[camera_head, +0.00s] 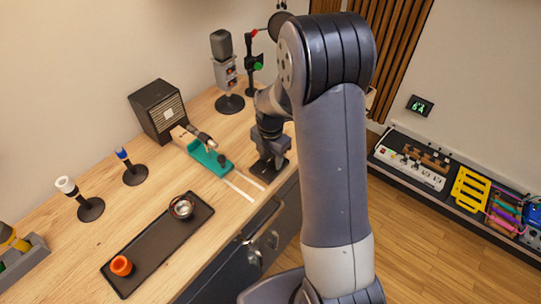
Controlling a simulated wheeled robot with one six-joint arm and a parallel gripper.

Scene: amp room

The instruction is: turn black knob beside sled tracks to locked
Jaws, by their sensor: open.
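A teal sled (207,158) sits on the wooden bench at the back end of two pale tracks (240,187). A small dark knob-like piece (222,160) shows at the sled's front end; I cannot tell whether it is the black knob of the task. My gripper (270,172) is open and points down just right of the tracks, over a dark base plate (262,184). The gripper hides most of what is at that spot, so the knob's setting cannot be read. I cannot tell whether the gripper touches anything.
A black box (157,111) and a microphone stand (226,75) stand behind the sled. A low shelf (440,178) with gear runs along the right wall.

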